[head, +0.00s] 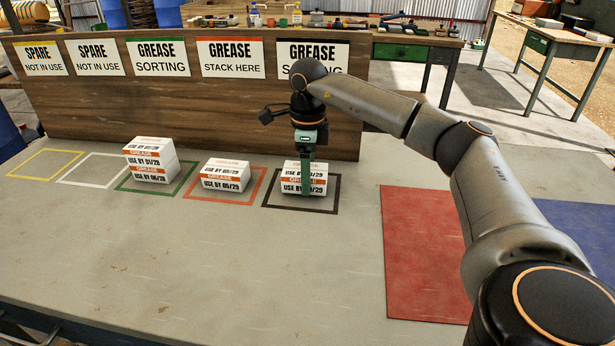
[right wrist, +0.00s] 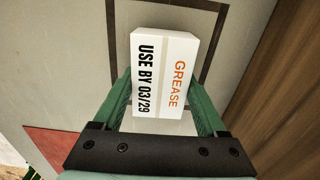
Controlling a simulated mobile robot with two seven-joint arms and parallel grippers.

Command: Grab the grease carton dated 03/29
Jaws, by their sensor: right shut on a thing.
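The grease carton dated 03/29 (head: 291,187) is white with an orange band and sits inside the black-outlined square (head: 333,204). My right gripper (head: 306,180) comes down on it from above. In the right wrist view the carton (right wrist: 152,72) reads "GREASE" and "USE BY 03/29". The green fingers of the right gripper (right wrist: 165,112) are shut on its two sides. Stacked cartons in the green square (head: 150,162) also carry use-by dates, hard to read. My left gripper is not in view.
A wooden board (head: 200,100) with signs stands behind the squares. Yellow (head: 45,151) and white (head: 92,157) squares at the left are empty. A red mat (head: 424,256) and a blue mat (head: 590,228) lie at the right. The front of the surface is clear.

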